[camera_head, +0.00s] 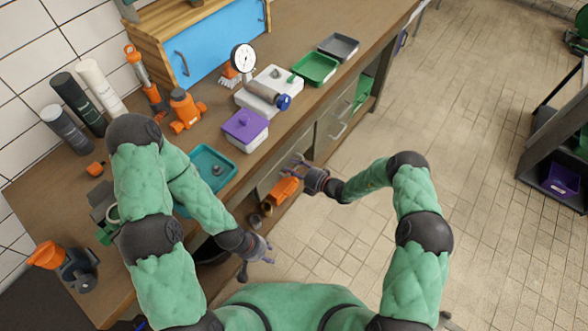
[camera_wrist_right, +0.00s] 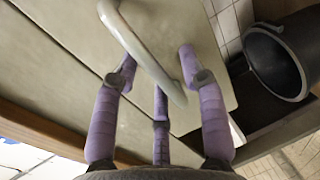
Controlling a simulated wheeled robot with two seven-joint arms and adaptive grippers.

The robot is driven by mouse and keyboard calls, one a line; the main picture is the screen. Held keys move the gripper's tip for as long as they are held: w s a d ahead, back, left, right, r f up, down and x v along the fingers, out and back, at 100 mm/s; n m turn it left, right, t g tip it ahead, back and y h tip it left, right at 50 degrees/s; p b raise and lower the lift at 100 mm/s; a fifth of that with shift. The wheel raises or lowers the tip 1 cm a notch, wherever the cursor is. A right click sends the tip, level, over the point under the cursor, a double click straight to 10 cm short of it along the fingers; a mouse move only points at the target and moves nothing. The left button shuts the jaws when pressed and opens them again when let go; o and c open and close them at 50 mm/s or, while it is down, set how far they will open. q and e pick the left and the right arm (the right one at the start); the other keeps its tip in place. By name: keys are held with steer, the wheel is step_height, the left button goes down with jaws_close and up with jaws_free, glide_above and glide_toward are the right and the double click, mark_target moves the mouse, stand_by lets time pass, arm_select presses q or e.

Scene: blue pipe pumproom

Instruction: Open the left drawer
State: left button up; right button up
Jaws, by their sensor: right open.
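The left drawer (camera_head: 267,183) is in the bench front, partly hidden behind my right gripper in the head view. Its pale front also shows in the right wrist view (camera_wrist_right: 203,55), with a curved grey handle (camera_wrist_right: 145,50). My right gripper (camera_head: 297,164) is open at this drawer front. In the wrist view its purple fingers (camera_wrist_right: 160,85) are spread on both sides of the handle's lower end; whether they touch it is unclear. My left gripper (camera_head: 268,252) is open and empty, in front of the bench and away from the drawer.
Another drawer (camera_head: 331,131) lies further right in the bench. A teal tray (camera_head: 228,171) and a purple-lidded box (camera_head: 245,126) stand on the bench above. A black bucket (camera_wrist_right: 277,62) is beside the drawer in the wrist view.

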jaws_close()
steer(key=shift+s+d, duration=0.1)
steer(key=shift+d, duration=0.05)
steer(key=f+p+v, duration=0.1)
steer(key=f+v, duration=0.1)
steer(key=v, duration=0.9)
steer(key=f+p+v, duration=0.1)
steer(key=f+v, duration=0.1)
steer(key=v, duration=1)
steer(key=shift+s+d+f, duration=0.3)
steer(key=shift+d+f, duration=0.1)
steer(key=shift+d, duration=0.05)
jaws_free()
steer(key=v, duration=1.2)
